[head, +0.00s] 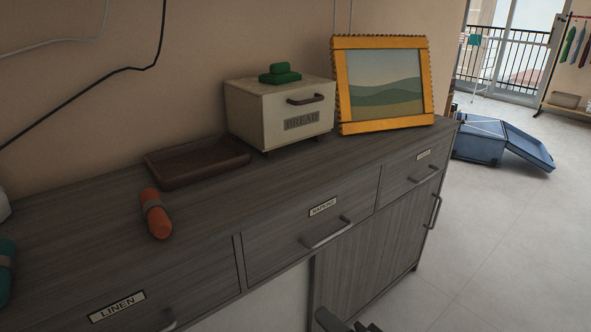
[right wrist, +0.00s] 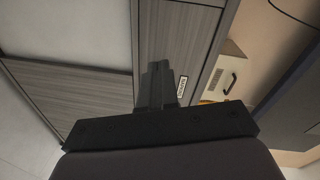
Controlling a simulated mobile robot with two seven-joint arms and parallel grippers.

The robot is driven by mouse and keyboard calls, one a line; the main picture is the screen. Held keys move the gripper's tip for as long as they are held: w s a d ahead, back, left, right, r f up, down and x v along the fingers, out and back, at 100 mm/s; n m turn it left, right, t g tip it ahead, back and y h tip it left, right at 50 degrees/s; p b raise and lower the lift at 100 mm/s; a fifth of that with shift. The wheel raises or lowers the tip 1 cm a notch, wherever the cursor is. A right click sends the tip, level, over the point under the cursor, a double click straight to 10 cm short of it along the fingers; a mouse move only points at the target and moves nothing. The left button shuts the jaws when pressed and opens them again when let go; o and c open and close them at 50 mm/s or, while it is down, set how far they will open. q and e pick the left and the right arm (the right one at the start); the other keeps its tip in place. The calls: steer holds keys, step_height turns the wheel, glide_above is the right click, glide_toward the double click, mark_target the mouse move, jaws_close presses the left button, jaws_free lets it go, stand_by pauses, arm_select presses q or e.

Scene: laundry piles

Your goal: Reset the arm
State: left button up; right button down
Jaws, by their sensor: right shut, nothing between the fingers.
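My right gripper (head: 347,324) shows only in part at the bottom edge of the head view, in front of the grey wooden sideboard (head: 345,250). In the right wrist view my right gripper (right wrist: 161,68) has its dark fingers together, with nothing held between them. They point toward a drawer front of the sideboard (right wrist: 190,30); I cannot tell how far off it is. My left gripper is not in view.
On the sideboard are an orange rolled napkin (head: 155,214), a brown tray (head: 197,160), a bread box (head: 280,112) with green cloths (head: 279,74), and a yellow-framed picture (head: 383,84).

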steer(key=s+d+f+n+g+h, duration=0.3)
steer(key=s+d+f+n+h, duration=0.4)
steer(key=s+d+f+n, duration=0.55)
arm_select(q)
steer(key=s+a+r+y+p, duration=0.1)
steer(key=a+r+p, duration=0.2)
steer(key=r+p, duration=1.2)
steer(key=p, duration=0.5)
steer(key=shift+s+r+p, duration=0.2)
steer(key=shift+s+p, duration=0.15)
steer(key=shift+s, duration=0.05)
arm_select(e)
step_height(320, 180, up, 18)
steer(key=s+d+m, duration=0.1)
steer(key=s+m, duration=0.1)
steer(key=shift+s+d+f+h, duration=0.25)
steer(key=shift+h, duration=0.05)
steer(key=shift+m, duration=0.25)
